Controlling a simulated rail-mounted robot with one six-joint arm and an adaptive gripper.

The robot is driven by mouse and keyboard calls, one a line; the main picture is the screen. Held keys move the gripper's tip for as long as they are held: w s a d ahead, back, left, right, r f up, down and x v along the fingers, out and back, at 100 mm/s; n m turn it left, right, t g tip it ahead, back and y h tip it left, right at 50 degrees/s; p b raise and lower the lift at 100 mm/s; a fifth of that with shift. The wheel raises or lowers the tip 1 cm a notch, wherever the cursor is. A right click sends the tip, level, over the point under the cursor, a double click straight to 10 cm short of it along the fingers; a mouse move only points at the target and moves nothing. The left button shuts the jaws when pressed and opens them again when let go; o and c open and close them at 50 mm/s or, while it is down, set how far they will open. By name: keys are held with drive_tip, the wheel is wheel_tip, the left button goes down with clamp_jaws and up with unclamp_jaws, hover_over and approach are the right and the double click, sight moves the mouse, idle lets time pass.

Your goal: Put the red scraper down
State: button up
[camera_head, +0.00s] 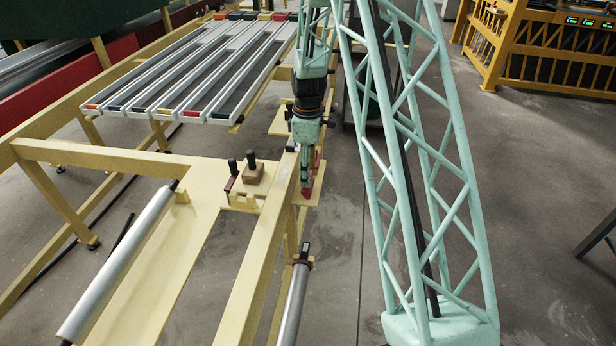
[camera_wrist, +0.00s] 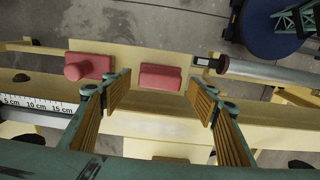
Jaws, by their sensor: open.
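In the wrist view, a flat red block (camera_wrist: 161,77) lies on a pale yellow shelf (camera_wrist: 140,57), between and just beyond my spread fingertips. A second red piece with a round knob (camera_wrist: 88,66) lies to its left, outside the left finger. I cannot tell for sure which of the two is the red scraper. My gripper (camera_wrist: 160,85) is open, with a wide gap and nothing held between its ribbed pads. In the head view my gripper (camera_head: 307,172) points down beside the yellow beam, with red (camera_head: 318,180) showing next to it; the fingers are partly hidden.
A yellow beam (camera_wrist: 150,122) with a ruler (camera_wrist: 35,104) runs along the near side. A metal roller (camera_wrist: 260,70) is right of the shelf. In the head view, a brown block with dark pegs (camera_head: 252,175) sits left of the beam. Slatted rack (camera_head: 200,65) stands behind.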

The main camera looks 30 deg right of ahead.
wheel_tip(320, 180, up, 8)
drive_tip(key=shift+r, duration=0.2)
idle(0.3)
idle(0.6)
drive_tip(key=s+a+r+m+t, duration=0.1)
drive_tip(key=s+a+r+m, duration=0.1)
drive_tip(key=s+a+r, duration=0.45)
drive_tip(key=s+a+r+m, duration=0.1)
drive_tip(key=s+a+r, duration=0.2)
drive_tip(key=s+r, duration=0.65)
drive_tip(key=s+a+r+m+t, duration=0.15)
drive_tip(key=s+a+r, duration=0.3)
drive_tip(key=r, duration=0.75)
drive_tip(key=s+a+r+m, duration=0.1)
drive_tip(key=s+a+m, duration=0.1)
drive_tip(key=s, duration=0.6)
drive_tip(key=s+a+r+m+t, duration=0.1)
drive_tip(key=s+a+r, duration=0.1)
drive_tip(key=s, duration=0.7)
drive_tip(key=s+a+r+m, duration=0.1)
drive_tip(key=s+a+m, duration=0.1)
drive_tip(key=s, duration=0.6)
drive_tip(key=shift+s+a+r+m, duration=0.2)
drive_tip(key=shift+a+r+m, duration=0.2)
drive_tip(key=shift+a, duration=0.1)
